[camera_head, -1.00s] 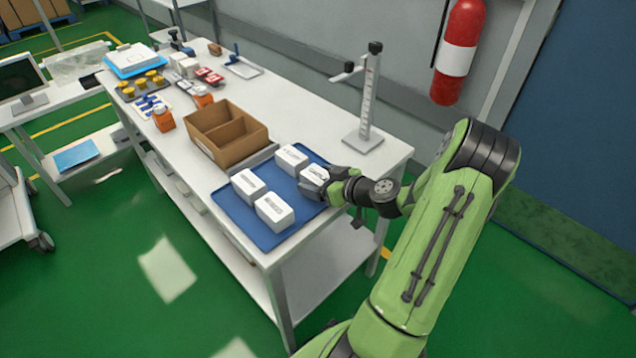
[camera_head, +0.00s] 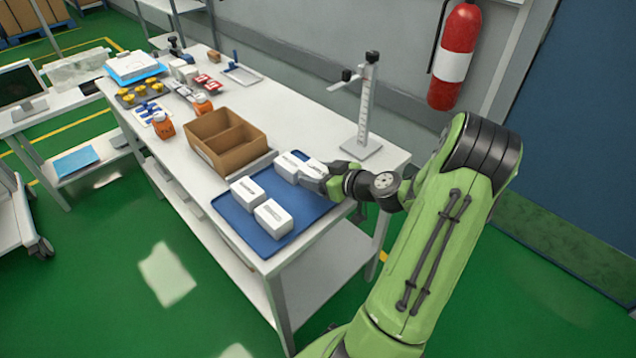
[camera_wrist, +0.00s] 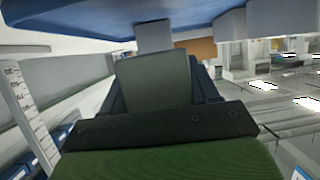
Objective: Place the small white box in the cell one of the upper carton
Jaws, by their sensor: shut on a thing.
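My gripper (camera_head: 322,182) is shut on a small white box (camera_head: 313,169), held over the far right part of the blue mat (camera_head: 318,211). In the wrist view the held box (camera_wrist: 152,80) sits between the fingers, and the mat (camera_wrist: 90,22) fills the top edge. Another white box (camera_head: 289,164) stands close beside the held one. Two more white boxes, one left (camera_head: 246,193) and one nearer (camera_head: 273,218), stand on the mat. The open brown carton (camera_head: 224,163) stands on the table beyond the mat, with a divider making two cells; both look empty.
A grey stand with a scale (camera_head: 366,110) rises at the table's right rear edge. Orange jars (camera_head: 164,124), a tray with yellow-capped items (camera_head: 140,93) and other supplies lie beyond the carton. A fire extinguisher (camera_head: 456,55) hangs on the wall. Table (camera_head: 310,125) is bare between carton and stand.

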